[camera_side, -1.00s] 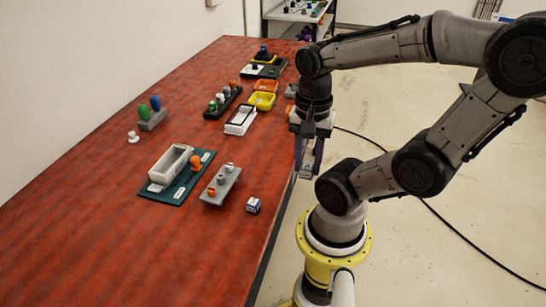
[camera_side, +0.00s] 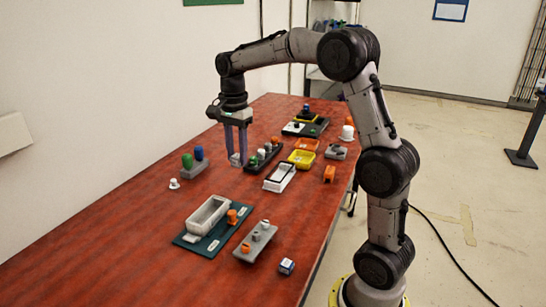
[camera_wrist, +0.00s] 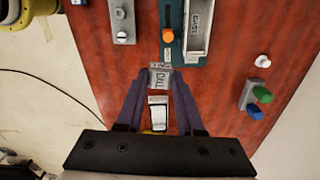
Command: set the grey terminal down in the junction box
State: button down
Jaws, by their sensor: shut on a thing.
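A small grey block with a dark label, the grey terminal (camera_wrist: 160,79), sits between the fingertips of my gripper (camera_side: 236,160). My gripper is shut on it and points down, above the table. The terminal shows only slightly in the side view. A grey open-topped box, which looks like the junction box (camera_side: 191,228), lies on a teal board (camera_side: 217,244) near the front of the table. It appears empty and apart from my gripper. In the wrist view the box (camera_wrist: 187,42) is beyond the fingertips, at the upper right, with a label on it.
An orange knob (camera_side: 232,216) stands beside the box on the board. A grey block with pegs (camera_side: 256,241) and a small blue-white cube (camera_side: 287,266) are to its right. Green and blue pegs (camera_side: 193,163) stand left of my gripper. A dark peg rack (camera_side: 264,158) and white tray (camera_side: 279,178) are to its right.

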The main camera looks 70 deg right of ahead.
jog(key=w+a+f, duration=0.2)
jog(key=w+f, duration=0.5)
jog(key=w, duration=0.1)
jog(key=n, duration=0.1)
send_over(206, 202)
jog(key=s+a, duration=0.3)
jog(key=shift+w+d+f, duration=0.1)
jog(key=shift+w+f, duration=0.05)
jog(key=shift+f, duration=1.6)
jog(key=shift+w+f, duration=0.1)
jog(key=shift+f, duration=1.6)
jog(key=shift+f, duration=1.05)
jog(key=shift+r, duration=0.2)
jog(key=shift+c, duration=2.3)
grip_release()
